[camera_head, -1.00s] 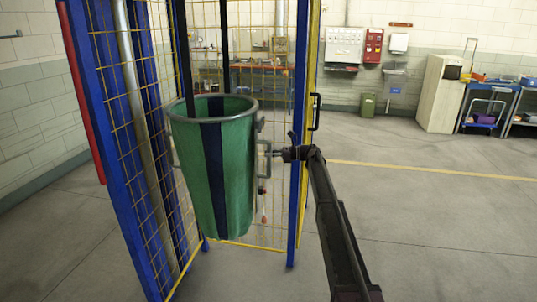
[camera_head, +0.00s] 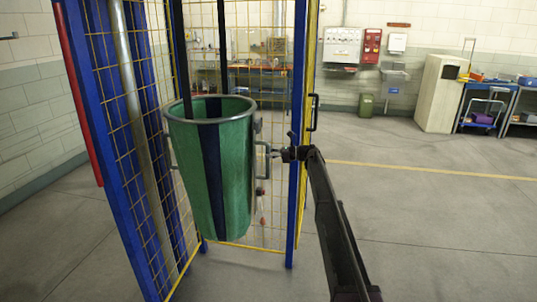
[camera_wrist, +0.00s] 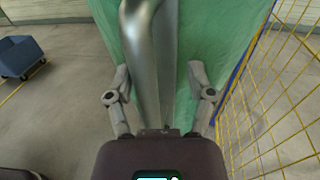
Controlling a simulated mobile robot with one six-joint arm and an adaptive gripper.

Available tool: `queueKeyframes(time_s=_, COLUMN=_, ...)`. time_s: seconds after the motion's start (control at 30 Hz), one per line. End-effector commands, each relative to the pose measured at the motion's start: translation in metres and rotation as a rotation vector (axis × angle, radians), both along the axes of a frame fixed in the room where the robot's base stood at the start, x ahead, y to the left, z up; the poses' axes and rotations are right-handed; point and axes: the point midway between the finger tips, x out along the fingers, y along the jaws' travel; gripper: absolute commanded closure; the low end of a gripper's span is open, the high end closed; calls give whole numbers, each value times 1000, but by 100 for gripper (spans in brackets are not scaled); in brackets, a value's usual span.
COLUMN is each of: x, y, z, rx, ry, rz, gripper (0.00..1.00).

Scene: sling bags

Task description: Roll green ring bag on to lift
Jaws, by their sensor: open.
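The green ring bag (camera_head: 235,175) has a dark blue stripe and a grey metal ring at its top. It hangs upright on black straps inside the blue and yellow mesh frame. A metal handle (camera_head: 265,165) stands out from its right side. My gripper (camera_head: 275,153) is at this handle, on the bag's right. In the wrist view, the open fingers of my gripper (camera_wrist: 160,77) stand on either side of the handle bar (camera_wrist: 143,60), with green fabric (camera_wrist: 185,45) behind. I cannot tell whether a finger touches the bar.
Yellow mesh panels with blue posts (camera_head: 299,130) stand close around the bag. A yellow door edge with a black handle (camera_head: 312,112) is just right of my gripper. A red post (camera_head: 75,95) is at the left. Open floor (camera_head: 440,230) lies to the right.

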Motion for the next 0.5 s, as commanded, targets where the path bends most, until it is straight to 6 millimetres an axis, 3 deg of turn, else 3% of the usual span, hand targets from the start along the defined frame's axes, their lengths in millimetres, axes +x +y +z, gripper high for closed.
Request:
queueKeyframes(time_s=0.27, x=-1, y=0, z=0, rx=-1, ry=0, rz=1, gripper=35)
queueKeyframes(time_s=0.5, x=-1, y=-16, z=0, rx=-1, ry=0, rz=0, gripper=35)
